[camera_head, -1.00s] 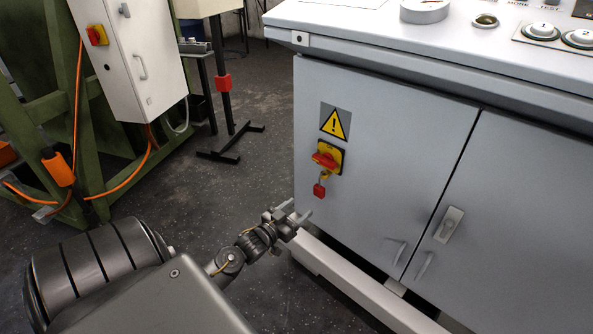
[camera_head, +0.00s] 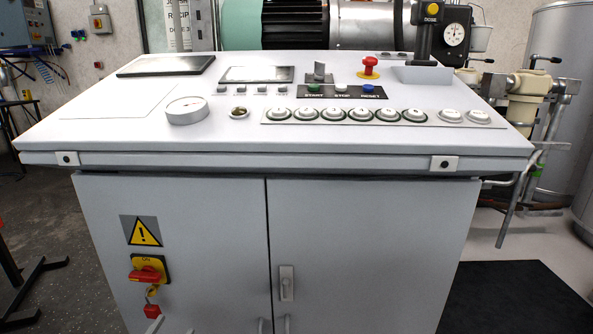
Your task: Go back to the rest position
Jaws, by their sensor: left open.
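Only the two pale fingertips of my left gripper (camera_head: 172,328) show, at the bottom edge of the head view. They are apart with nothing seen between them. They appear just below the red padlock-like tag (camera_head: 152,311) that hangs under the red rotary switch (camera_head: 146,275) on its yellow plate. I cannot tell how far the tips are from the cabinet door. The rest of my left arm is below the picture. My right gripper is out of view.
The grey control cabinet (camera_head: 365,245) fills the middle, its desk top (camera_head: 110,130) jutting out above the doors. Buttons, a gauge (camera_head: 187,110) and a red emergency stop (camera_head: 369,68) sit on top. Dark floor (camera_head: 60,220) lies left, a black mat (camera_head: 520,290) right.

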